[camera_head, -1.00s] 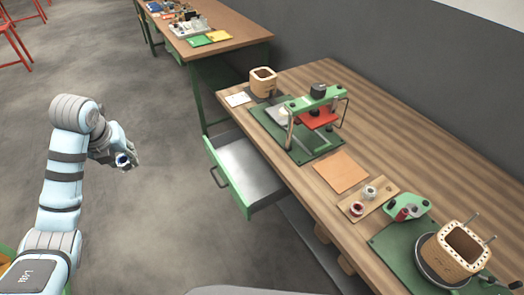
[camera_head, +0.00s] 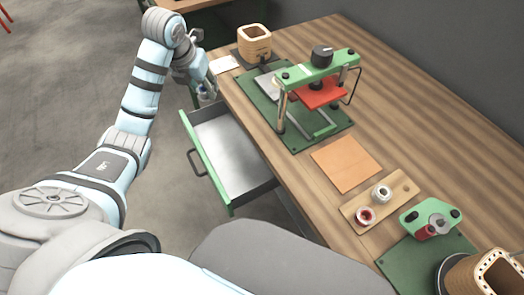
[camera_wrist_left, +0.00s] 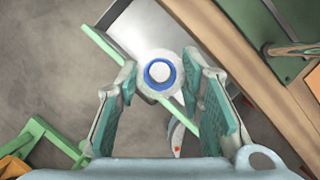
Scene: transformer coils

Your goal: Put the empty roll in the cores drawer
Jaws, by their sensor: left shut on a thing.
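The empty roll, a white ring with a blue inner band (camera_wrist_left: 160,71), is between the fingertips of my left gripper (camera_wrist_left: 160,78), which is shut on it. In the head view my left gripper (camera_head: 207,88) is at the far left end of the open drawer. There the roll is small and partly hidden by the fingers. The cores drawer (camera_head: 212,166) is pulled out under the bench, with a green front and an empty-looking grey inside. In the wrist view the drawer floor (camera_wrist_left: 150,28) shows behind the roll. My right gripper is not in view.
The wooden bench (camera_head: 270,130) edge runs beside the drawer. On it are a green press (camera_head: 318,80), a square wooden coil form (camera_head: 254,42), an orange sheet (camera_head: 345,165) and a board (camera_head: 390,203) with two spools.

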